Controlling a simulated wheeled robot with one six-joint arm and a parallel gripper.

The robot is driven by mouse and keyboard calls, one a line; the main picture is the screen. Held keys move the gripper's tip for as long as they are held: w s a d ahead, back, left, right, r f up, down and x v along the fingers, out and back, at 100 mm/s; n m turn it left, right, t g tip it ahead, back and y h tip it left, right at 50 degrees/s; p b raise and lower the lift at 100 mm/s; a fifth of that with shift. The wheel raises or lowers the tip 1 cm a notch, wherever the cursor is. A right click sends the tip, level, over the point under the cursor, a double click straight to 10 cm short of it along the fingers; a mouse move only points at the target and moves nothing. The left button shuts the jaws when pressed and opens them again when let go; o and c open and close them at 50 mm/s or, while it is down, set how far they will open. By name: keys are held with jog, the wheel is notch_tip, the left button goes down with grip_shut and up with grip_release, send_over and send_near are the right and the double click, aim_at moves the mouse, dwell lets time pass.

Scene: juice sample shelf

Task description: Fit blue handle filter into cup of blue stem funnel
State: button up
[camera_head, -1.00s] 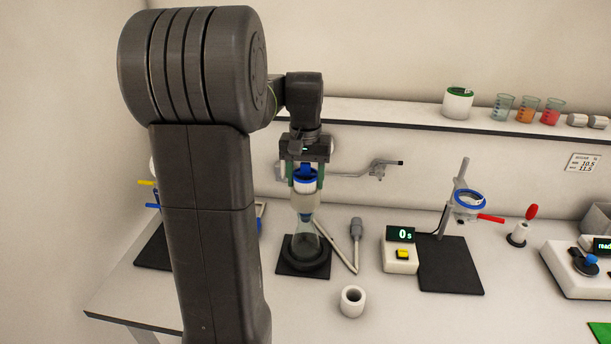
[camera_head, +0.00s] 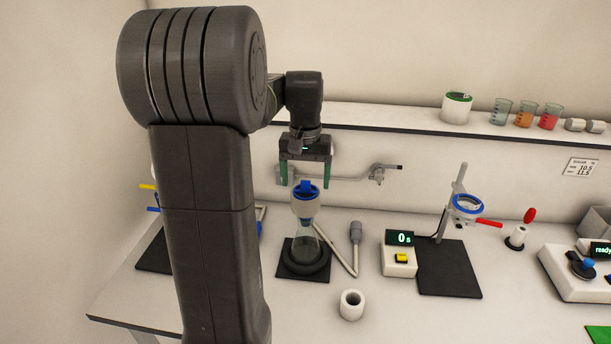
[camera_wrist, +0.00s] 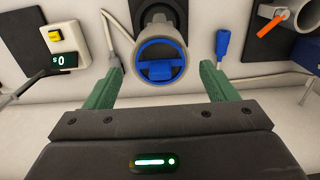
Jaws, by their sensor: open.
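The blue handle filter (camera_head: 306,188) sits in the white cup of the blue stem funnel (camera_head: 304,208), with its blue handle standing above the rim. The funnel stands on top of a clear flask (camera_head: 306,240). The wrist view shows the blue handle (camera_wrist: 161,70) across the middle of a blue ring, inside the pale cup (camera_wrist: 178,50). My gripper (camera_head: 307,183) is open and empty, above and around the handle's top with its green fingers apart. The wrist view also shows the open green fingers (camera_wrist: 160,88).
A dark mat (camera_head: 303,272) lies under the flask. A grey-handled tool (camera_head: 355,233), a white ring-shaped cup (camera_head: 351,304) and a timer (camera_head: 399,259) stand nearby. A metal arm (camera_head: 362,175) reaches along the wall behind. A ring stand (camera_head: 463,203) is to the right.

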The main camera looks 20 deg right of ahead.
jog(key=shift+r, duration=0.1)
notch_tip(320, 180, up, 14)
jog(key=b, duration=0.1)
jog(key=shift+f, duration=0.2)
dwell(0.3)
notch_tip(320, 180, down, 15)
dwell(0.5)
dwell(0.4)
